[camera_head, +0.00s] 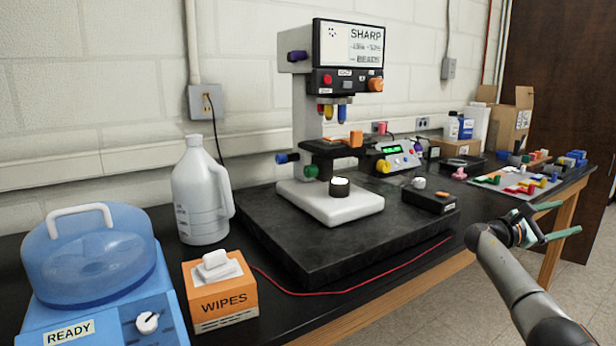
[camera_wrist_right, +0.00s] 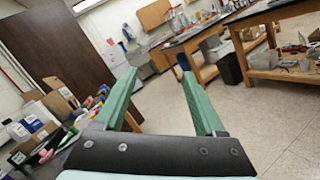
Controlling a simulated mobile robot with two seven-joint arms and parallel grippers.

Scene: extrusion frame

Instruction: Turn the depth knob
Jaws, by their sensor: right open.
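No readable label shows which is the depth knob. My right gripper (camera_head: 568,218) is open and empty, off the bench's front edge, well right of the instrument. In the right wrist view its green fingers (camera_wrist_right: 158,73) are spread with nothing between them. My left gripper is out of view.
A black slab (camera_head: 270,235) carries the instrument and a small black box (camera_head: 428,197). A wipes box (camera_head: 222,300), white jug (camera_head: 195,195) and blue-lidded machine (camera_head: 95,265) stand left. A control box (camera_head: 398,157) and small coloured parts stand right. A red cable runs along the front.

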